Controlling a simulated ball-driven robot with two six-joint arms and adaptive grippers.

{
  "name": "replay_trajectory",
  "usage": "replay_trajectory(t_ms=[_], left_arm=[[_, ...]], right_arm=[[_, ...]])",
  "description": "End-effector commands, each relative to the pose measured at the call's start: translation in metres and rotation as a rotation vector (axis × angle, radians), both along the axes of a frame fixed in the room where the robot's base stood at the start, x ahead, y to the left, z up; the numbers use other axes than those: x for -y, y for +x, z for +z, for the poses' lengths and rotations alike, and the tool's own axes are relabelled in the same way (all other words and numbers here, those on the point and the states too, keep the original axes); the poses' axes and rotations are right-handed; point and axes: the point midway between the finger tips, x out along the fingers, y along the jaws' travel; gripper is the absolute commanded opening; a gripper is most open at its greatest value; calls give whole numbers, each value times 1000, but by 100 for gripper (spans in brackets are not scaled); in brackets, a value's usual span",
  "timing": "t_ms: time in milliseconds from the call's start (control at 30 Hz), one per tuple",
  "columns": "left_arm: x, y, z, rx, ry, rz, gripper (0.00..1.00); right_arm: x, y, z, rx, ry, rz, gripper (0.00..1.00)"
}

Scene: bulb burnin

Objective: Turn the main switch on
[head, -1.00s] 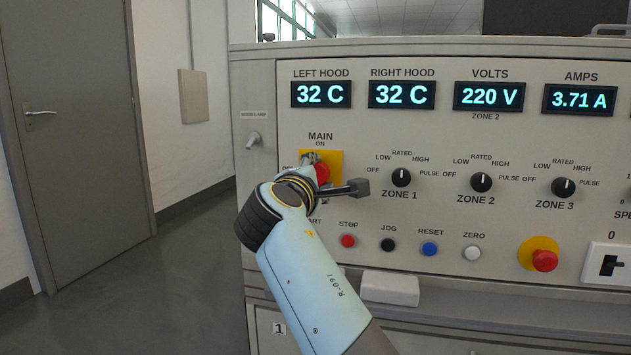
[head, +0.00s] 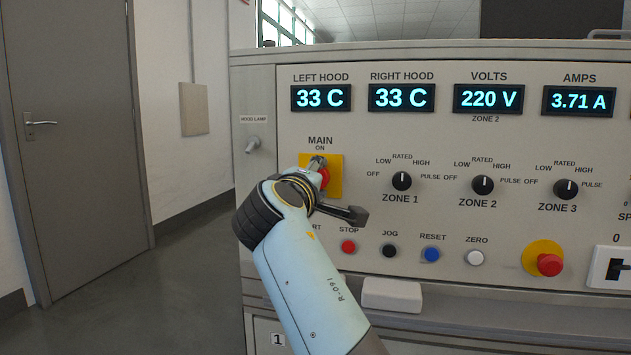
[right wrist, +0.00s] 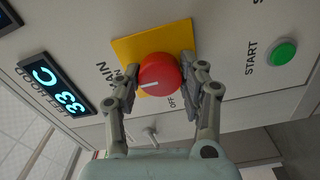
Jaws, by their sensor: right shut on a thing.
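The main switch is a round red knob (right wrist: 159,75) on a yellow square plate (right wrist: 125,50), and it also shows partly in the head view (head: 325,178). In the right wrist view its white mark points to the lower left, between the ON and OFF labels. My right gripper (right wrist: 166,78) is shut on the knob, with one finger on each side. In the head view this gripper (head: 320,172) and its wrist cover part of the plate and knob. My left gripper is out of view.
The panel (head: 440,130) carries lit displays, several black zone knobs (head: 402,181) and a row of push buttons. A red mushroom button (head: 549,265) is at lower right. A green START button (right wrist: 284,52) is near the knob. A hood lamp toggle (head: 253,145) is at left.

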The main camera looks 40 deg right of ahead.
Motion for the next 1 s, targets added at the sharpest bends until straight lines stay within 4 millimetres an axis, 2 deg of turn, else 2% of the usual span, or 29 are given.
replay_trajectory(t_ms=[233, 267, 433, 767, 867, 1000], left_arm=[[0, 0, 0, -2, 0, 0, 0], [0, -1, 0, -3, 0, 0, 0], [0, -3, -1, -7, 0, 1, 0], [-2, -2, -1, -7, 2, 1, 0], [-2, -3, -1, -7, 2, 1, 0], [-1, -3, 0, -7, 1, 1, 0]], right_arm=[[0, 0, -2, -3, 5, -1, 9], [0, 0, -2, -3, 5, -1, 42], [0, 0, -2, -2, 3, -1, 64], [0, 0, 4, 1, 2, -1, 64], [0, 0, 17, 4, 4, -1, 64], [0, 0, 49, 10, 2, 0, 64]])
